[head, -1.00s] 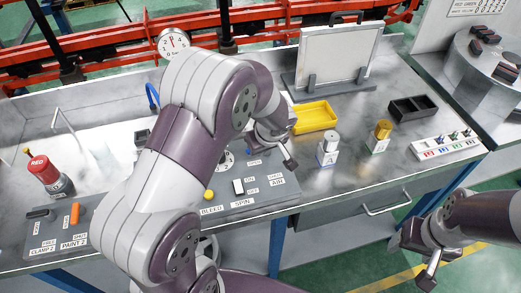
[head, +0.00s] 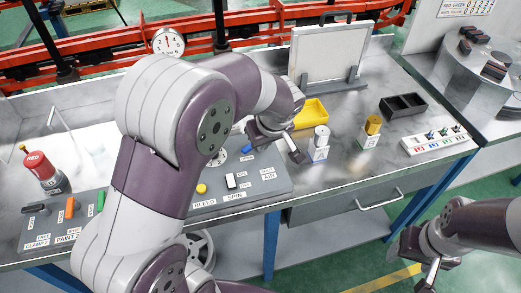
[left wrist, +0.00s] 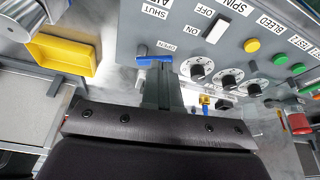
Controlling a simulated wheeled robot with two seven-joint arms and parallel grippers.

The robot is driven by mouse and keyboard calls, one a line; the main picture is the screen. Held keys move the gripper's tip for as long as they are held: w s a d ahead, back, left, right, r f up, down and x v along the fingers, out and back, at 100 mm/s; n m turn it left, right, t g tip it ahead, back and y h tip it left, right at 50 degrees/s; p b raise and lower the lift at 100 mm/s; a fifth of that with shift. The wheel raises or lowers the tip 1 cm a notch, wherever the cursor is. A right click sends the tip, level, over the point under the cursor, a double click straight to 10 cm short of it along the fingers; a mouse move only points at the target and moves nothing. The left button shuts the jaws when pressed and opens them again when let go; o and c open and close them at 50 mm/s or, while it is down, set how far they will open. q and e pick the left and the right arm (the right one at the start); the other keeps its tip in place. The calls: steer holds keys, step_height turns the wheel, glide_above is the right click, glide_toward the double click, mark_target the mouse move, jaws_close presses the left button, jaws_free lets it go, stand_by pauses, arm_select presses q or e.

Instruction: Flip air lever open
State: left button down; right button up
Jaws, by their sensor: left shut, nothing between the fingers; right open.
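The air lever has a blue handle (left wrist: 154,58) lying crosswise beside the OPEN label in the left wrist view, away from the SHUT label. In the head view a blue bit of it (head: 247,148) shows at the back of the grey panel, partly hidden by my left arm. My left gripper (head: 296,156) is shut and empty, above the panel's back right corner. In the left wrist view its fingers (left wrist: 163,72) end right at the handle; I cannot tell whether they touch it. My right gripper (head: 431,275) is open, low at the right, clear of the bench.
The grey panel (head: 280,185) carries a white SPIN switch (head: 231,181), a yellow BLEED button (head: 201,188) and dials (left wrist: 228,81). A yellow tray (head: 312,113), small canisters (head: 321,137) and a black bin (head: 403,105) stand to the right.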

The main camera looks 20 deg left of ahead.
arm_select(q)
steer(key=v, duration=0.3)
steer(key=shift+s+d+f, duration=0.1)
steer(key=shift+s+d, duration=0.05)
steer(key=shift+s, duration=0.1)
arm_select(e)
steer(key=shift+s+d, duration=0.25)
arm_select(q)
steer(key=shift+d, duration=0.1)
arm_select(e)
steer(key=shift+s, duration=0.1)
